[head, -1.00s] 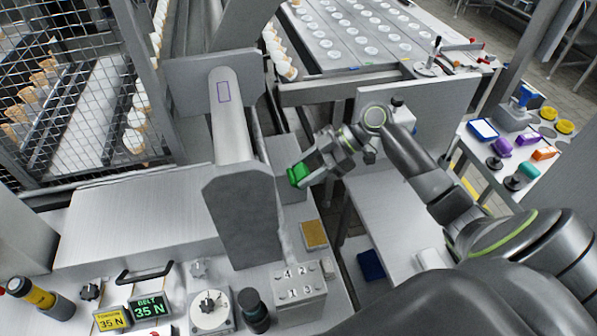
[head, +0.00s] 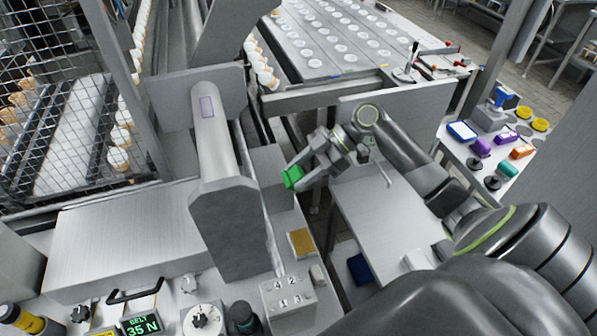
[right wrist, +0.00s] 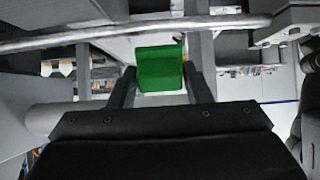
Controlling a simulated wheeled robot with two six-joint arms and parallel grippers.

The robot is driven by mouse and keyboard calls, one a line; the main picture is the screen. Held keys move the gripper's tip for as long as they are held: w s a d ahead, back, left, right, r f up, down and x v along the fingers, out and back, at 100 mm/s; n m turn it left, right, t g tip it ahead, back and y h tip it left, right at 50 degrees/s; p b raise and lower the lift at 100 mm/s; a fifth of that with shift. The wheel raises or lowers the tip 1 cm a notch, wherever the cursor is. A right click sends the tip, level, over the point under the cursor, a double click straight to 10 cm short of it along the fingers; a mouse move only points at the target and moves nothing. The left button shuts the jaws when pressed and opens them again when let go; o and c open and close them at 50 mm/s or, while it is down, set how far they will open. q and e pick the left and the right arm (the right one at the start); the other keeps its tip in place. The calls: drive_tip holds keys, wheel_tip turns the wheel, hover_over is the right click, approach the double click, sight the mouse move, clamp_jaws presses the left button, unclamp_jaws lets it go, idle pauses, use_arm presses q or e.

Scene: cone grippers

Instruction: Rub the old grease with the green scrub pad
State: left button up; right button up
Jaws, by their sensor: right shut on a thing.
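The green scrub pad (head: 292,177) is held between the fingers of my right gripper (head: 299,179) in the head view, close to a grey metal block (head: 269,165) beside the machine's cylinder. In the right wrist view the pad (right wrist: 160,69) fills the space between the two dark fingertips (right wrist: 161,84). I cannot tell whether the pad touches any surface. I cannot make out the old grease for certain. My left gripper is not in view.
A grey cylinder (head: 215,140) and its upright plate (head: 231,225) stand left of the pad. A yellow-brown pad (head: 302,242) lies on the bench below. A numbered block (head: 287,294) is at the front. A white table (head: 385,215) is at right.

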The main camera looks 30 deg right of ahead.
sight(286, 184)
idle(0.3)
drive_tip(key=b+x, duration=0.2)
drive_tip(key=x, duration=0.1)
drive_tip(key=b+x, duration=0.1)
drive_tip(key=x, duration=0.1)
drive_tip(key=shift+w+d+f+b, duration=0.2)
drive_tip(key=shift+d+f+b, duration=0.15)
drive_tip(key=shift+d+b, duration=0.05)
drive_tip(key=shift+b+x, duration=0.7)
drive_tip(key=shift+x, duration=0.45)
drive_tip(key=shift+w+d, duration=0.1)
drive_tip(key=shift+w, duration=0.1)
drive_tip(key=shift+b+x, duration=0.7)
drive_tip(key=shift+x, duration=0.3)
drive_tip(key=shift+d+f, duration=0.15)
drive_tip(key=w+b, duration=0.1)
drive_tip(key=w, duration=0.1)
drive_tip(key=w+d+b, duration=0.1)
drive_tip(key=shift+w, duration=0.4)
